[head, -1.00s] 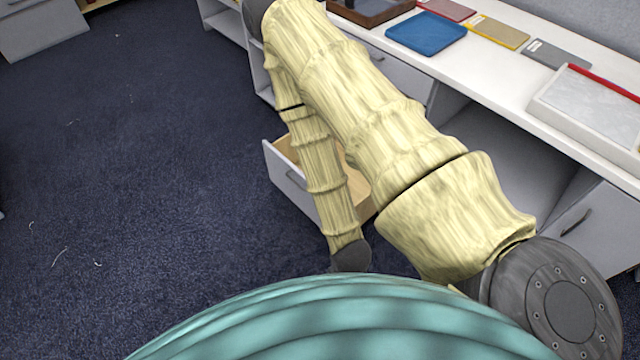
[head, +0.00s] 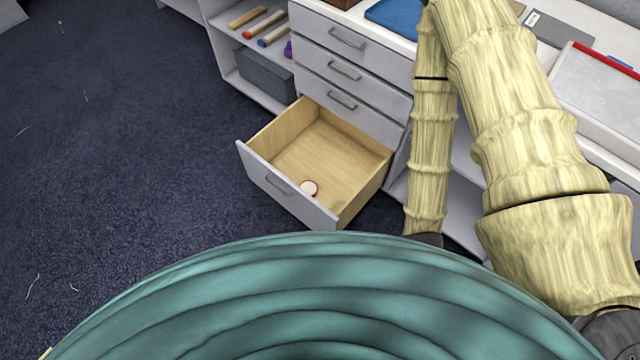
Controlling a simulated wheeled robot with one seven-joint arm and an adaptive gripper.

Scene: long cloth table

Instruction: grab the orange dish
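I see no plainly orange dish. A small round whitish thing with a reddish-orange rim (head: 309,188) lies on the floor of an open drawer, near its front. It is too small to tell whether it is a dish. The open wooden drawer (head: 328,160) is the lowest of the grey cabinet. My arm rises on the right and folds back down, right of the drawer. My gripper is not in view; the arm's lower end goes out of sight behind my teal body.
The grey cabinet's upper drawers (head: 345,72) are shut. Left of them, a shelf holds several coloured rods (head: 262,25) and a dark grey box (head: 252,76). A blue square (head: 392,14) and a red-edged white tray (head: 602,90) lie on the top.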

